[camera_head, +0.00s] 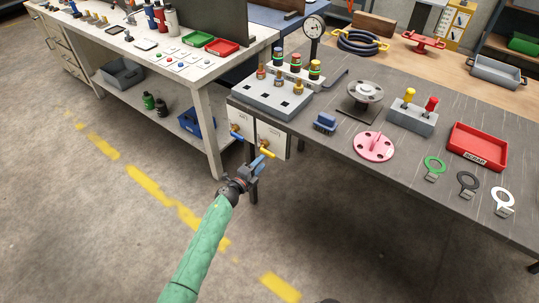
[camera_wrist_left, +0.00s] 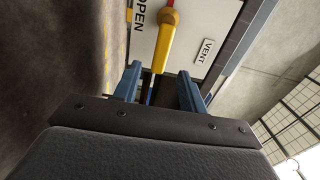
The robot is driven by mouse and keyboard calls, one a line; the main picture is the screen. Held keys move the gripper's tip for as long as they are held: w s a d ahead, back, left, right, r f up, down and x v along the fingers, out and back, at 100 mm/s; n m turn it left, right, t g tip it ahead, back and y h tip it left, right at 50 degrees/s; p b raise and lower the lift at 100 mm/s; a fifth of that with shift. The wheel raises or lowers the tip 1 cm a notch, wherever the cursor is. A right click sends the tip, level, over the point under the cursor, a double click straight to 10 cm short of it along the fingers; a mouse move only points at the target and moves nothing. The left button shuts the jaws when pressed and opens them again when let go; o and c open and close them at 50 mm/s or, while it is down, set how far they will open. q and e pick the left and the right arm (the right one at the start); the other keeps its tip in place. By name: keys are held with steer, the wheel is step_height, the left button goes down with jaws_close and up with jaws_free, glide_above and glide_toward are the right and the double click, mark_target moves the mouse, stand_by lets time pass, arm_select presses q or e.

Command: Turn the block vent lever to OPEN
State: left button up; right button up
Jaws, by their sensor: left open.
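The vent lever (camera_head: 268,153) is a yellow handle on a white panel (camera_head: 272,137) at the front left of the grey table. In the left wrist view the yellow lever (camera_wrist_left: 163,48) runs from a brass pivot (camera_wrist_left: 170,17) towards my fingers. The word OPEN (camera_wrist_left: 138,16) shows to its left and a VENT plate (camera_wrist_left: 206,51) to its right. My left gripper (camera_head: 260,162) is open at the lever, and its blue fingers (camera_wrist_left: 158,88) stand either side of the lever's near end. I cannot tell whether they touch it. My right gripper is not in view.
Above stands a grey block (camera_head: 272,99) with several fittings. A white bench (camera_head: 207,111) is at the left. The floor in front is clear.

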mark_target(269, 156)
arm_select(q)
steer(key=x, duration=0.5)
steer(key=shift+p, duration=0.4)
steer(key=shift+w+d, duration=0.45)
steer(key=shift+w, duration=0.15)
steer(key=shift+w+d, duration=0.15)
steer(key=shift+w, duration=0.05)
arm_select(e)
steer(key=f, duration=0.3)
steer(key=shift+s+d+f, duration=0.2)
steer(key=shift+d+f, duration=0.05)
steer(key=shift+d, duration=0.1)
arm_select(q)
steer(key=shift+c, duration=0.4)
jaws_close()
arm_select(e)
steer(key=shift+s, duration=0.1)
